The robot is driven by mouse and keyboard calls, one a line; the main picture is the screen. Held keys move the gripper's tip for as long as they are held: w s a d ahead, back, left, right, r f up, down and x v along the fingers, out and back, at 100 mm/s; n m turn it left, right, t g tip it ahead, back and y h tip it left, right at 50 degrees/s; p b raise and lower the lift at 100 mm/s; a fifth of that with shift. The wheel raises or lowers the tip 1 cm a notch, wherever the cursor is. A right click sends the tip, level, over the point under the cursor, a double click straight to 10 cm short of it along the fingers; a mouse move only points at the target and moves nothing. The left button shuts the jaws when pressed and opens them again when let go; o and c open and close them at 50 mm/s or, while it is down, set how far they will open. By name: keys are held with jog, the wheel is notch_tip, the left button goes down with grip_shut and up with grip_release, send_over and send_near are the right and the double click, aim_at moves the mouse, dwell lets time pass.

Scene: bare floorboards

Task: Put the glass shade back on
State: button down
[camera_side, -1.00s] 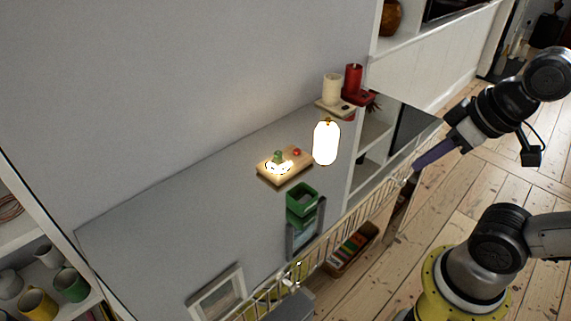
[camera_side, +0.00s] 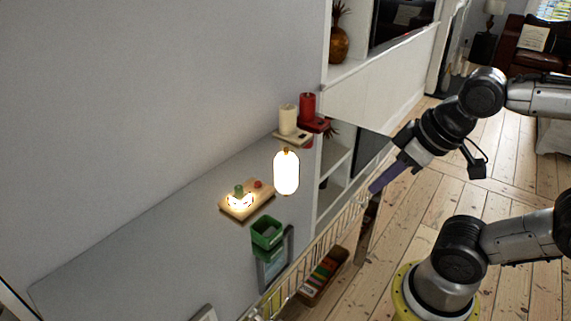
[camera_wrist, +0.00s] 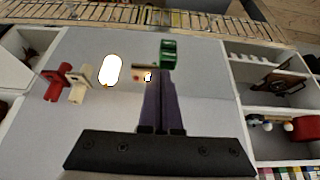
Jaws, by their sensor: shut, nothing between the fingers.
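A glowing white, capsule-shaped glass shade (camera_side: 286,172) with a small gold-coloured end stands at the right of the lamp's wooden base (camera_side: 262,205) in the side view. A bright light (camera_side: 240,201), a small green piece and a red knob are on that base.
A green open box (camera_side: 267,233) stands in front of the base. Cream (camera_side: 289,120) and red (camera_side: 308,106) candle-like pieces on small bases stand behind the shade. A wire rail (camera_side: 335,232) runs along the front edge. The grey surface to the left is clear.

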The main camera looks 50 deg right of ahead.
jog(key=shift+c, duration=0.3)
grip_release()
